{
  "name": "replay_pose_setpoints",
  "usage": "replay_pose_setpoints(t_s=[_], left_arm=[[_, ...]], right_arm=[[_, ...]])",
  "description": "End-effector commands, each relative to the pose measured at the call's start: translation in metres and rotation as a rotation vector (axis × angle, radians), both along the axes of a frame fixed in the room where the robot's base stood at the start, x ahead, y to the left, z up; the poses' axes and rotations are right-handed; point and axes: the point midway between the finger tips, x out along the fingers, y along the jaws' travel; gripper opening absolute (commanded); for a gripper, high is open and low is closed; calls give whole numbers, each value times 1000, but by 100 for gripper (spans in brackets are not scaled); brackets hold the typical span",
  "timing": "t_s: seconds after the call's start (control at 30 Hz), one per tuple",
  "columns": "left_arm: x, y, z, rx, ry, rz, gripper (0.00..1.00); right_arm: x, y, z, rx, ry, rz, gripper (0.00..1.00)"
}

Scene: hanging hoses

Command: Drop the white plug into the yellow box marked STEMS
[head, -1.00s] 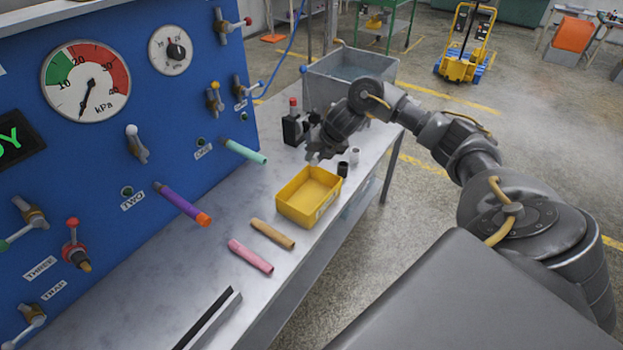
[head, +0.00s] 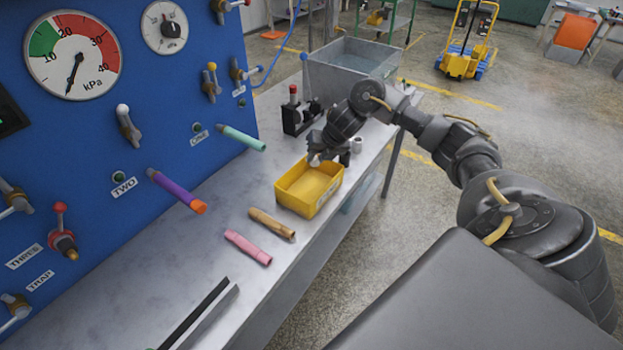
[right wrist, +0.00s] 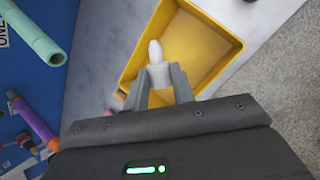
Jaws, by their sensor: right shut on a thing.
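The white plug (right wrist: 156,52) is between the fingertips of my right gripper (right wrist: 158,80) in the right wrist view, its rounded end pointing away from the gripper. It shows as a small pale tip in the head view (head: 314,160). The yellow box (head: 322,196) stands open on the bench, and its inside looks empty. My right gripper (head: 318,157) is over the far edge of the box, with the plug above the opening. In the right wrist view the box (right wrist: 222,50) lies behind the plug. Its marking is too small to read. My left gripper is out of view.
A grey bin (head: 350,62) and a black block with a red knob (head: 295,112) stand farther back. A small pale cap (head: 357,145) is beside the gripper. Tan (head: 272,224) and pink (head: 248,247) tubes lie nearer. Teal (head: 242,138) and purple (head: 176,190) hoses stick out from the blue panel.

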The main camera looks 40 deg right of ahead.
Motion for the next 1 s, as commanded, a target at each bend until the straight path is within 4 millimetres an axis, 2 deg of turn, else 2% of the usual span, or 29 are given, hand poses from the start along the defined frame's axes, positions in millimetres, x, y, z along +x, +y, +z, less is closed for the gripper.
replay_pose_setpoints(t_s=[0.17,0.2,0.4,0.73,0.87,1.0], left_arm=[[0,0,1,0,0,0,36],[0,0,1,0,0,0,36],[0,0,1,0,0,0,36],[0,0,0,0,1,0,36],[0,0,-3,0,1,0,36],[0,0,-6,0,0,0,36]], right_arm=[[0,0,1,0,0,0,3],[0,0,1,0,0,0,28],[0,0,1,0,0,0,50],[-2,0,6,0,-3,2,50],[-10,-3,22,-2,-4,2,50],[-23,-5,47,-4,-5,3,50]])
